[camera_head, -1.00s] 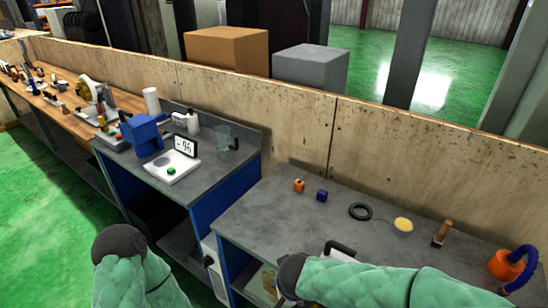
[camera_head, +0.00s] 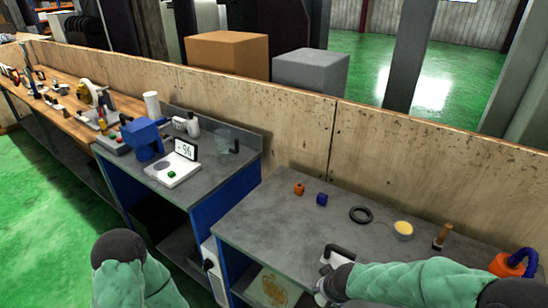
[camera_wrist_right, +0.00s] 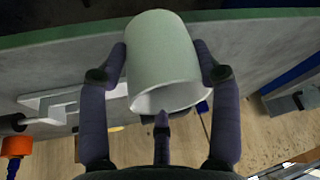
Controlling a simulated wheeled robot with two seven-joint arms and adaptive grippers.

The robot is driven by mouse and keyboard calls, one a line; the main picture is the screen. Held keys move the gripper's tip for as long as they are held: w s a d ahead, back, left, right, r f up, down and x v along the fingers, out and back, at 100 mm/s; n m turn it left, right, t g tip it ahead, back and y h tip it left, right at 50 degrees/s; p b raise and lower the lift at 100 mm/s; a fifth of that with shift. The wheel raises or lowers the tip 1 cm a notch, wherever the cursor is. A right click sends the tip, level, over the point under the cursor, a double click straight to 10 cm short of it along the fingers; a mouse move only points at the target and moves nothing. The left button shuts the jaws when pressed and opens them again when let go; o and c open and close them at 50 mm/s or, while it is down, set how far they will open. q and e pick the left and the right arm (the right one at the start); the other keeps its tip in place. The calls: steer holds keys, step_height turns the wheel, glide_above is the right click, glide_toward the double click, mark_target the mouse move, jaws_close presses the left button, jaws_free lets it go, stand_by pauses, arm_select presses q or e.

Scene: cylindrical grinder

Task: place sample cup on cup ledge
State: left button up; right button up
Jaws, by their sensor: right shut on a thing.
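The cup's rim faces the lower part of that picture. In the head view my right gripper (camera_head: 322,290) is low at the front edge of the right bench, mostly hidden by its wrist. A white bracket-like part (camera_wrist_right: 60,104) lies left of the cup in the wrist view. I cannot tell for sure which part is the cup ledge. My left arm shows at lower left, but its gripper is not visible.
The right bench (camera_head: 270,215) holds an orange piece (camera_head: 299,189), a blue cube (camera_head: 322,199), a black ring (camera_head: 360,214), a yellow-filled dish (camera_head: 403,229), and a wooden-handled brush (camera_head: 443,234). A black handle (camera_head: 341,250) stands close to my right wrist. A wooden wall runs behind.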

steer(key=shift+d+f, duration=0.65)
steer(key=shift+d, duration=0.2)
steer(key=shift+a, duration=0.1)
stand_by(0.4)
